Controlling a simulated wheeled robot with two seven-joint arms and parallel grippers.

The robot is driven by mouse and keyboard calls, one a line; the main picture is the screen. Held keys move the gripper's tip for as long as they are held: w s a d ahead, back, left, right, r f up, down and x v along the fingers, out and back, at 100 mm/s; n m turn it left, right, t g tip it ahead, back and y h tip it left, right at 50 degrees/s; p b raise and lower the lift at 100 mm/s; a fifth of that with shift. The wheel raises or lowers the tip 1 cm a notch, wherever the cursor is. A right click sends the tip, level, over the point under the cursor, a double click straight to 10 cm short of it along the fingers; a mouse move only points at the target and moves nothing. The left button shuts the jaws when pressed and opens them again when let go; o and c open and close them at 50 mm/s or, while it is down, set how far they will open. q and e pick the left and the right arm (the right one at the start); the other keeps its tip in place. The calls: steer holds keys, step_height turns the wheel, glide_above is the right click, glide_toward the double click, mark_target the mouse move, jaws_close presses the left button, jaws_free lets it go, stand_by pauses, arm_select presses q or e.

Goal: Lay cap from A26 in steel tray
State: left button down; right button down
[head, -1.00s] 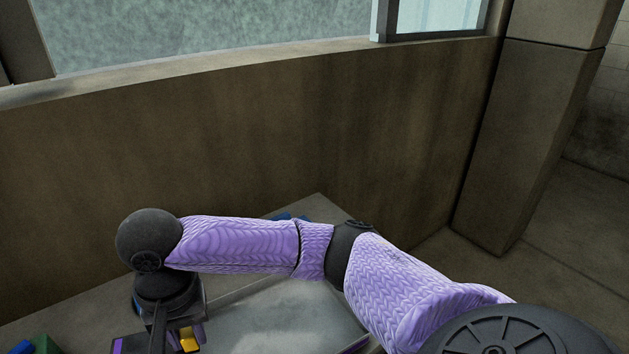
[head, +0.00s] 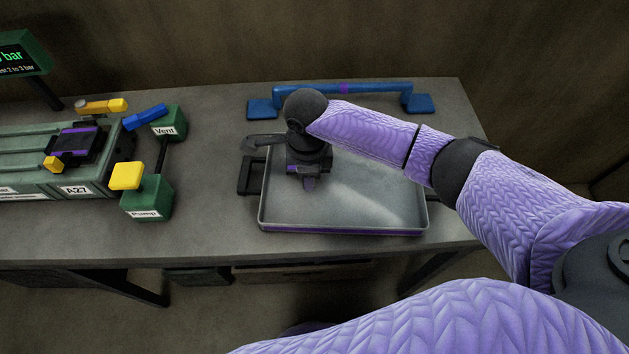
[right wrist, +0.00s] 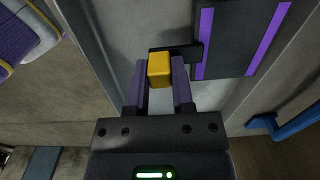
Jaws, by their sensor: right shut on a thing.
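The steel tray (head: 345,232) lies on the bench, a shallow grey metal tray with a purple line along its front edge. My right gripper (head: 310,183) points down over the tray's left part. In the right wrist view its fingers (right wrist: 160,88) are shut on the yellow grip (right wrist: 159,70) of a dark cap (right wrist: 235,45) with two purple stripes. In the head view the cap (head: 262,143) shows as a dark edge at the tray's back left corner, mostly hidden by my wrist. I cannot tell whether it touches the tray. My left gripper is out of view.
A blue bar with feet (head: 345,89) stands behind the tray. To the left, a green housing labelled A27 (head: 75,188) carries a similar dark cap (head: 80,145). Green Vent (head: 168,122) and Pump (head: 147,200) boxes stand beside it. The bench (head: 215,215) between Pump and tray is clear.

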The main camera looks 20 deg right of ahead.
step_height(320, 180, down, 3)
steer(key=shift+f+b, duration=0.1)
steer(key=shift+b, duration=0.5)
steer(key=shift+r, duration=0.25)
steer(key=shift+c, duration=2.4)
jaws_free()
steer(key=shift+f, duration=0.1)
step_height(320, 180, up, 12)
steer(key=p, duration=0.6)
steer(key=shift+f, duration=0.15)
steer(key=shift+r, duration=0.25)
